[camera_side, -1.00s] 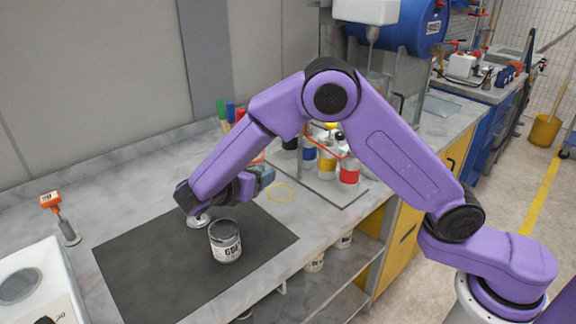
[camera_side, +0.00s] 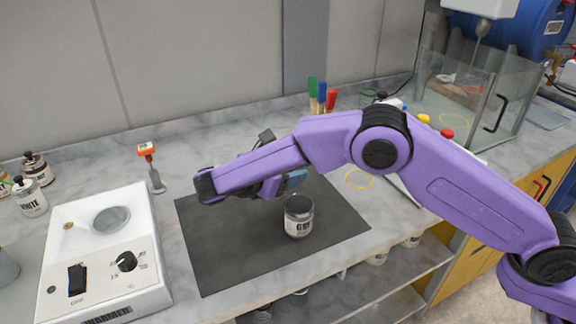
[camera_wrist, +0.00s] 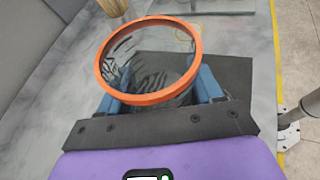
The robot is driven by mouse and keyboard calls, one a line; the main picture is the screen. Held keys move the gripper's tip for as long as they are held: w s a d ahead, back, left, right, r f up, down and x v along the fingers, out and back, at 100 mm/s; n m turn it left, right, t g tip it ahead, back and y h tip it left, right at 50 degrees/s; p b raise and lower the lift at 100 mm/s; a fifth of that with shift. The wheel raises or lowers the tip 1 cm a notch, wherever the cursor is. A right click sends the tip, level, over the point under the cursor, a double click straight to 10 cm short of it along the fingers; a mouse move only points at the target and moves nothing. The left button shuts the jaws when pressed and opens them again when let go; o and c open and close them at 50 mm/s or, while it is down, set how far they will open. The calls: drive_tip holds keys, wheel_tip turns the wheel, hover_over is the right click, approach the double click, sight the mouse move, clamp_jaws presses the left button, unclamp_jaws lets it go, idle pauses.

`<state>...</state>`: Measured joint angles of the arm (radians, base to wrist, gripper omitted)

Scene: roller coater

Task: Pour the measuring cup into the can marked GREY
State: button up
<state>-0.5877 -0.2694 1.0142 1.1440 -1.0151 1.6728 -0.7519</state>
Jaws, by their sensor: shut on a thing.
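The measuring cup (camera_wrist: 150,98) is clear with an orange rim and sits between the blue fingers of my gripper (camera_wrist: 158,84) in the wrist view. My gripper is shut on it. Dark streaks show within or through the cup; I cannot tell how much it holds. In the side view my arm hides the cup, and only a blue finger part (camera_side: 294,181) shows. A small can (camera_side: 298,218) with a dark top and a partly readable label starting with G stands upright on the dark mat, to the right of my wrist. I cannot see the can in the wrist view.
The dark mat (camera_side: 225,260) is otherwise mostly bare. A white heater with a knob (camera_side: 110,255) stands at left, beside an orange-topped stand (camera_side: 150,165). A can marked WHITE (camera_side: 29,198) is far left. Markers (camera_side: 321,95) and a glass enclosure (camera_side: 470,95) are behind.

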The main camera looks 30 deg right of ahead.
drive_tip(key=shift+w+a+f+m+t+y, duration=0.15)
drive_tip(key=shift+w+f+m+t, duration=0.2)
drive_tip(key=shift+f+m, duration=0.2)
drive_tip(key=shift+w+a+f+m+t+y, duration=0.1)
drive_tip(key=shift+w+f+m+t, duration=0.15)
drive_tip(key=shift+f+m+t, duration=0.3)
drive_tip(key=shift+w+a+f+m+t+y, duration=0.15)
drive_tip(key=shift+w+f+m+t, duration=0.15)
drive_tip(key=shift+f+m, duration=0.25)
drive_tip(key=m+t, duration=0.1)
drive_tip(key=m, duration=0.1)
drive_tip(key=m+t, duration=0.1)
drive_tip(key=m, duration=0.1)
drive_tip(key=shift+w, duration=0.3)
drive_tip(key=shift+a+m+t, duration=0.1)
drive_tip(key=shift+m+t, duration=0.15)
drive_tip(key=shift+t, duration=0.15)
drive_tip(key=shift+r+m, duration=0.15)
drive_tip(key=shift+m, duration=0.35)
drive_tip(key=shift+s+r+m+t, duration=0.1)
drive_tip(key=shift+r+m+t, duration=0.4)
drive_tip(key=shift+m, duration=0.2)
